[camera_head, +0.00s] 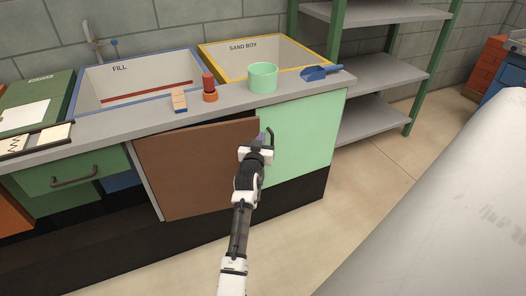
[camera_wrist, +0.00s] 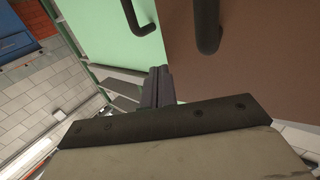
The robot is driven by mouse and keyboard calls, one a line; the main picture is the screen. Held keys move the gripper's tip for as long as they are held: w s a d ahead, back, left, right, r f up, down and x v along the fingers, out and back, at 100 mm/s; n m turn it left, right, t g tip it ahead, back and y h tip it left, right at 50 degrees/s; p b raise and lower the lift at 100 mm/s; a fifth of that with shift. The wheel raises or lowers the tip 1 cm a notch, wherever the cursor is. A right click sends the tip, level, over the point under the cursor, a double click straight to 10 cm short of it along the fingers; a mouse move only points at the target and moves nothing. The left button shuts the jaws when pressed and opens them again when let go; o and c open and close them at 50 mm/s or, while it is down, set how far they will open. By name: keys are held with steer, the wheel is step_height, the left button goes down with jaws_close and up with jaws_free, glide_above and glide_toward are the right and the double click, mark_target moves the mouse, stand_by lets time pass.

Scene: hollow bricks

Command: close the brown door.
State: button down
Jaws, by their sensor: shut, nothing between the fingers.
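The brown door (camera_head: 195,170) is on the cabinet front under the counter, left of the mint-green door (camera_head: 298,140). Its right edge appears to stand slightly out from the cabinet; the exact gap is hard to tell. My gripper (camera_head: 262,138) is at the right edge of the brown door, by the border with the green door, and hides part of that edge. In the wrist view my gripper (camera_wrist: 158,78) is shut and empty, beside the brown door (camera_wrist: 265,50). The brown door's dark handle (camera_wrist: 207,28) shows there, apart from the fingers. Contact cannot be told.
A green drawer (camera_head: 72,175) is left of the brown door. Open shelves (camera_head: 375,75) stand at right. The floor (camera_head: 310,235) in front is clear.

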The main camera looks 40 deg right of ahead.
steer(key=shift+w+d+b, duration=0.15)
steer(key=shift+w+d, duration=0.1)
steer(key=shift+w, duration=0.25)
steer(key=shift+w+d+b, duration=0.15)
steer(key=shift+w+d, duration=0.05)
steer(key=shift+w, duration=0.25)
